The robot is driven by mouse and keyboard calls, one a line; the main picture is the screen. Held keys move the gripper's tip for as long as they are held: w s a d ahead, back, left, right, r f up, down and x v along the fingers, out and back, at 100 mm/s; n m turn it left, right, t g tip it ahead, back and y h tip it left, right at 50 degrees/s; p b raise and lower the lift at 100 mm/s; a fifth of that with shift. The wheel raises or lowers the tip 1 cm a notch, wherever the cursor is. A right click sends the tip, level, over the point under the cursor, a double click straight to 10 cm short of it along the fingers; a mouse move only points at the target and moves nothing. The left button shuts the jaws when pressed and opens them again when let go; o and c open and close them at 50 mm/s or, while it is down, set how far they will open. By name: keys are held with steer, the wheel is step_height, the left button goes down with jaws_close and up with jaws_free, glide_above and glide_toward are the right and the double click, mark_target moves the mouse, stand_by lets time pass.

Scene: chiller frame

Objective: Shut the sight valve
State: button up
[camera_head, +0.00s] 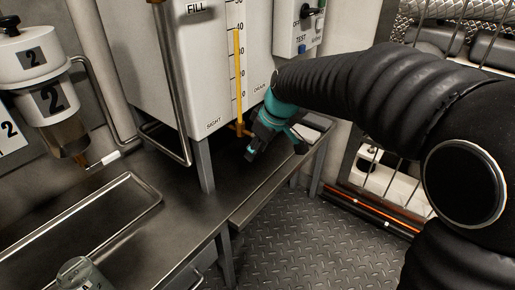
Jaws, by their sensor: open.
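A white tank (205,75) carries a sight tube (238,75) filled with amber liquid beside a printed scale. The word SIGHT is printed low on the tank's front, and DRAIN is printed to its right. A small brass-coloured fitting (238,128) shows at the foot of the tube, by the SIGHT label; it appears to be the sight valve. My gripper (253,150), dark with a teal wrist, is open just right of and below this fitting. It partly hides the area, so the valve handle's position and any contact cannot be told.
A metal bench (185,190) runs under the tank, with a tank leg (203,165) standing on it. A bent metal rail (172,100) is left of the tube. A dispenser (45,85) marked 2 hangs at left above a tray (75,235). A glass jar (82,274) stands front left.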

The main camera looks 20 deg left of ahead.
jaws_close()
stand_by(0.3)
steer(key=s+r+m+g+y+p, duration=0.1)
steer(key=g+y+p, duration=0.1)
steer(key=g, duration=0.3)
steer(key=s+a+r+m+g+y+p, duration=0.1)
steer(key=m+g+y+p, duration=0.1)
steer(key=g+y, duration=0.2)
steer(key=s+r+m+g+y+p, duration=0.1)
steer(key=m+g+y+p, duration=0.1)
steer(key=g, duration=0.3)
steer(key=shift+a+r+g+y+p, duration=0.2)
steer(key=shift+r+g+y+p, duration=0.2)
steer(key=shift+y+p, duration=0.15)
steer(key=shift+r, duration=0.15)
stand_by(0.5)
jaws_free()
steer(key=shift+s, duration=0.1)
